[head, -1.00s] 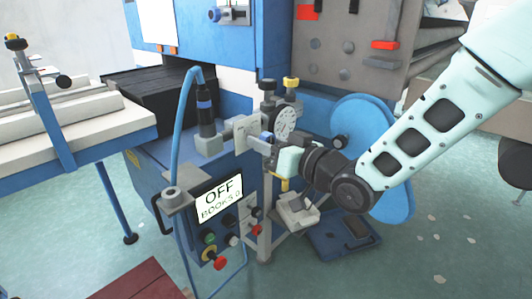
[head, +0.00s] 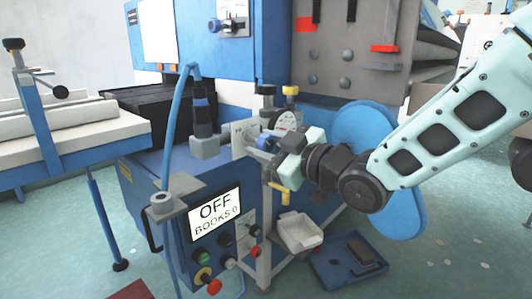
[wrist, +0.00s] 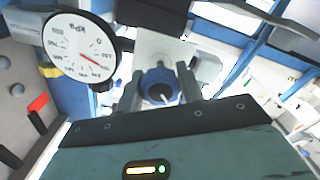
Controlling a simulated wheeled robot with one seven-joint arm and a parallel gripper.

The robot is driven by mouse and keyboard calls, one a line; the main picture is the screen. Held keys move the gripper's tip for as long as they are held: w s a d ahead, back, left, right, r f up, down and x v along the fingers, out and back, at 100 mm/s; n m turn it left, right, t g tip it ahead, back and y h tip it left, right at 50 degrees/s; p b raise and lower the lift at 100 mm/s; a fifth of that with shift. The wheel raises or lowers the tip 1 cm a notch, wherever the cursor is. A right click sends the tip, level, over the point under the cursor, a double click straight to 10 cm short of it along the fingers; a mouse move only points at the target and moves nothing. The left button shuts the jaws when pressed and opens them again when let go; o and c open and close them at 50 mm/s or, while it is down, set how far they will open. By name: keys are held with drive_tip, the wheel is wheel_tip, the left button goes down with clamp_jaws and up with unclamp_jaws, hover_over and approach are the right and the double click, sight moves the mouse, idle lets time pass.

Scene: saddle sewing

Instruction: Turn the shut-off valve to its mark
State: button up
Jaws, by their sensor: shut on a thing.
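The shut-off valve shows its round blue knob (wrist: 159,86) in the wrist view, with a dark line on its face. My gripper (wrist: 160,92) is shut on this knob, one finger on each side. In the head view my gripper (head: 268,143) reaches in from the right to the valve, in front of a pale plate (head: 239,140) on the machine. The pale plate also shows behind the knob in the wrist view (wrist: 165,48). The valve's mark cannot be made out in either view, and the fingers partly hide the knob.
A white dial gauge (wrist: 82,46) with a red needle is close beside my gripper. A blue wheel (head: 405,205) stands behind my wrist. A blue hose (head: 170,120) runs at the left.

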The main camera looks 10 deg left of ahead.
drive_tip(key=shift+f+n, duration=0.1)
drive_tip(key=shift+n, duration=0.2)
drive_tip(key=o, duration=1)
drive_tip(key=p+v, duration=0.2)
drive_tip(key=v, duration=1.5)
drive_tip(key=shift+s+d, duration=0.2)
